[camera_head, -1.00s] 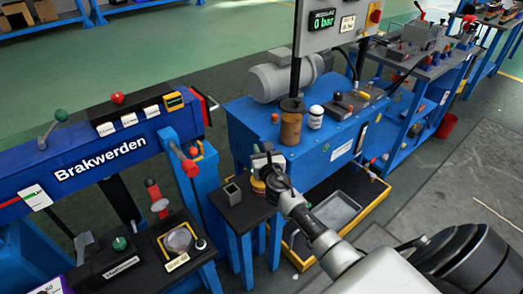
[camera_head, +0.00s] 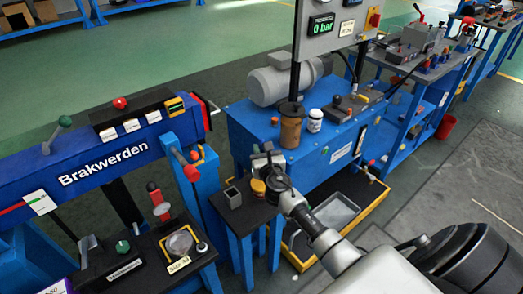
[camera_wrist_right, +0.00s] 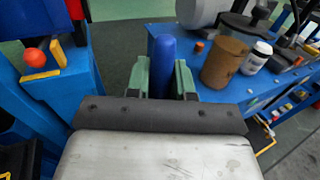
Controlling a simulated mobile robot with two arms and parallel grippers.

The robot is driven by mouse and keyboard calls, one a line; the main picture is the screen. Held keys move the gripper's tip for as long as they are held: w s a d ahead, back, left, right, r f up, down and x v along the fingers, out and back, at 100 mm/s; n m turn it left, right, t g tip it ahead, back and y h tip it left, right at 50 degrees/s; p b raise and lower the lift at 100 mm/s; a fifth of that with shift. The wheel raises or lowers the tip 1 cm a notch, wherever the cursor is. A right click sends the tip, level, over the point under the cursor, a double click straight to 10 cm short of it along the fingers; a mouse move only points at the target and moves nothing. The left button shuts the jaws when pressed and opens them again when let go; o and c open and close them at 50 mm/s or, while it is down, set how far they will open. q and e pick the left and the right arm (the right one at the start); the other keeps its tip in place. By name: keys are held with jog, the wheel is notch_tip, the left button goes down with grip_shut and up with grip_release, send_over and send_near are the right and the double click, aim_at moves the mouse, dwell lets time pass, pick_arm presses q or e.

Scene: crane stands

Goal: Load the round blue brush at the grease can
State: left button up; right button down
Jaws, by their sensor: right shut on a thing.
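My right gripper (camera_head: 270,165) is over the small dark-topped stand (camera_head: 243,218) in the head view. In the right wrist view its green fingers (camera_wrist_right: 161,78) are shut on the round blue brush (camera_wrist_right: 162,62), whose blue end stands up between them. The brush's bristles are hidden. A small yellow and dark-red can (camera_head: 258,188) sits on the stand, close beside the gripper and partly covered by it; I cannot tell whether the brush touches it. A brown can (camera_head: 291,128) stands on the blue bench behind. My left gripper is not in view.
A grey open square holder (camera_head: 232,196) stands on the stand, left of the small can. A white jar (camera_head: 315,119) is beside the brown can. The blue "Brakwerden" machine (camera_head: 105,165) is at left. A yellow-edged tray (camera_head: 335,212) lies low behind my arm.

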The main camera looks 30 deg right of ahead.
jog(key=shift+r+p, duration=2.1)
jog(key=shift+r, duration=0.45)
